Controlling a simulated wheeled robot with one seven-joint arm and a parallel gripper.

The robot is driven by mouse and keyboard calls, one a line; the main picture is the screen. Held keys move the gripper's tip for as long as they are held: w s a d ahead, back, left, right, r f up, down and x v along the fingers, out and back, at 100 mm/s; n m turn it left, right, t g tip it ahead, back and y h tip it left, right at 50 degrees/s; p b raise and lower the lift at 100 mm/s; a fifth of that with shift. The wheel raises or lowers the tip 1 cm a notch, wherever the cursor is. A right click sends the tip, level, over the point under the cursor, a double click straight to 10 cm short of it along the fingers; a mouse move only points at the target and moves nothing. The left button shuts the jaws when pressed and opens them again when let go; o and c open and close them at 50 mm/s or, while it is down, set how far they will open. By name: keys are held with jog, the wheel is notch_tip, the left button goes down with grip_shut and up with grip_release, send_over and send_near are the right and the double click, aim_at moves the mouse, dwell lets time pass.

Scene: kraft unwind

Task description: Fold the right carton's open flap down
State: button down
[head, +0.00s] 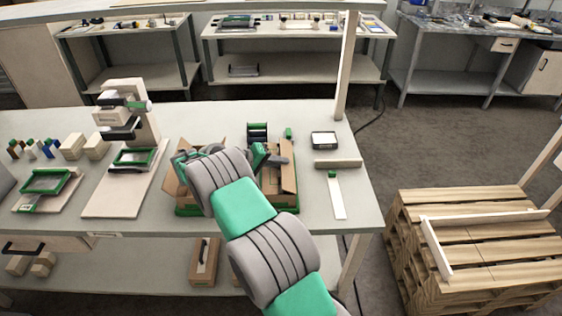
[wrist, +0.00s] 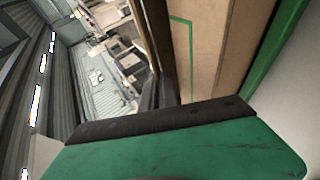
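The right carton (head: 288,180) is brown cardboard and stands on the workbench, partly behind my arm. Its open flap cannot be picked out with certainty. The left carton (head: 174,183) stands on a green base (head: 188,210), largely hidden by my arm. My gripper (head: 268,158) is over the right carton's top left part, small and partly hidden by the arm. In the wrist view, a brown cardboard face (wrist: 205,50) with a green line fills the upper right, close to my gripper (wrist: 165,95). The finger gap is not clear, and contact with the cardboard cannot be told.
A black-and-green device (head: 257,132) stands just behind the right carton. A small framed screen (head: 324,140), a beige block (head: 338,163) and a white strip (head: 337,195) lie to its right. A beige stand (head: 135,115) is at left. A wooden pallet (head: 490,250) stands on the floor at right.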

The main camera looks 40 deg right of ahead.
jog(key=c, duration=1.6)
grip_release()
jog(key=shift+c, duration=0.2)
jog(key=shift+d, duration=0.1)
